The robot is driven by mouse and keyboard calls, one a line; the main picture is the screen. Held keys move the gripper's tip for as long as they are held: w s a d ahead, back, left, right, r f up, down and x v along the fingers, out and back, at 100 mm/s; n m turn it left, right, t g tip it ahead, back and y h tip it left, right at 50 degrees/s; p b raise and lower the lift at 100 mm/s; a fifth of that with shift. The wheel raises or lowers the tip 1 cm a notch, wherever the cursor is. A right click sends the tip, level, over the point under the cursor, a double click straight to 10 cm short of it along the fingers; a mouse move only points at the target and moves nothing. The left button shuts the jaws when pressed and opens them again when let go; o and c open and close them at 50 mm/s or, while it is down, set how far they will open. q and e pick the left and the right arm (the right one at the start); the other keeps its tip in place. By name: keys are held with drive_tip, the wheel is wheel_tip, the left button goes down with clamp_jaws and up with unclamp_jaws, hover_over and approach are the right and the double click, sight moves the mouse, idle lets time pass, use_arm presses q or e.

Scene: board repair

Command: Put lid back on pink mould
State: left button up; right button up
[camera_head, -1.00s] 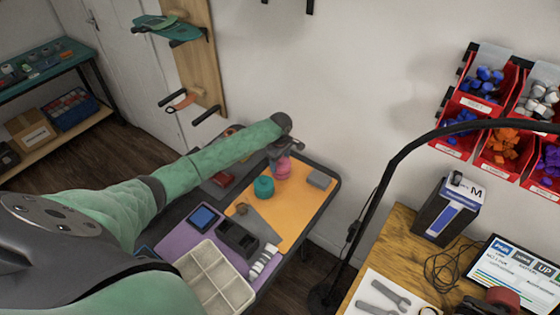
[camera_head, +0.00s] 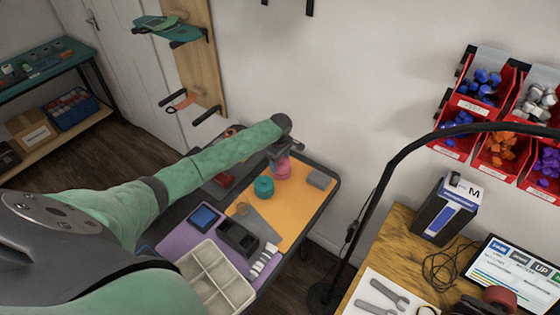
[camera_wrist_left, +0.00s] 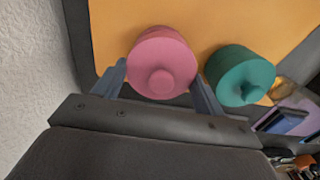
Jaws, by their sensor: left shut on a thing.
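The pink mould (camera_head: 283,168) stands on the orange mat at the far end of the cart, under my left gripper (camera_head: 280,156). In the left wrist view the round pink lid (camera_wrist_left: 162,62) with its knob lies between the two fingers of my left gripper (camera_wrist_left: 160,72), which is shut on it. The lid covers the view of the mould, and I cannot tell whether it rests on the mould or is just above it. A teal mould (camera_head: 264,186) with a knobbed lid stands close beside, also in the wrist view (camera_wrist_left: 240,76). My right gripper is not in view.
The orange mat (camera_head: 285,222) also bears a grey block (camera_head: 319,180) and a grey flat piece. Nearer are a dark container (camera_head: 238,236), a blue-screened device (camera_head: 204,216) and a pale compartment tray (camera_head: 232,285). The wall is close behind the cart.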

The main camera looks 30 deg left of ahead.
use_arm(q)
drive_tip(key=o, duration=1)
drive_tip(key=shift+o, duration=0.6)
drive_tip(key=shift+r+p, duration=1.3)
drive_tip(key=shift+p, duration=0.15)
drive_tip(key=shift+r+p, duration=0.8)
drive_tip(key=shift+r, duration=1.4)
